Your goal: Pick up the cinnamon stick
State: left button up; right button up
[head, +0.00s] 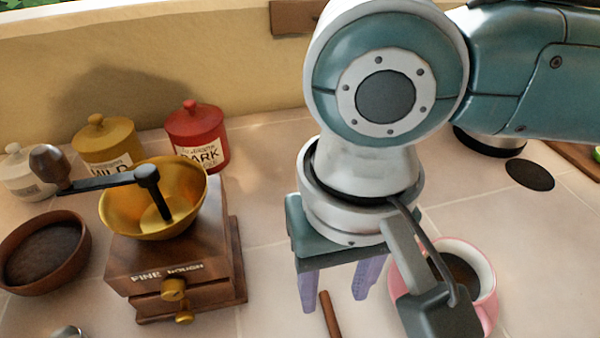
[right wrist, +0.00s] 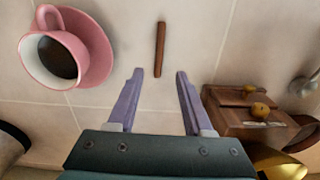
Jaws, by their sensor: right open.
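The cinnamon stick (head: 330,314) is a thin brown rod on the tiled counter, near the bottom edge of the head view. In the right wrist view the whole cinnamon stick (right wrist: 160,49) shows, just beyond the fingertips and lined up between them. My right gripper (head: 333,298) is open and empty, with its purple fingers pointing down over the counter. In the right wrist view the right gripper's fingers (right wrist: 159,73) stand wide apart, with nothing between them. My left gripper is not in view.
A pink cup (head: 481,267) of dark liquid on a pink saucer (right wrist: 98,62) stands close to the right gripper. A wooden coffee grinder (head: 180,248) with a brass bowl stands to its left. A brown bowl (head: 72,262), yellow jar (head: 105,139) and red jar (head: 197,127) are farther left.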

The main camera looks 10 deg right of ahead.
aim_at(332, 316)
notch_tip(332, 316, down, 6)
jog(key=shift+d+r+b, duration=0.1)
jog(key=shift+b, duration=0.3)
grip_shut()
dwell(0.4)
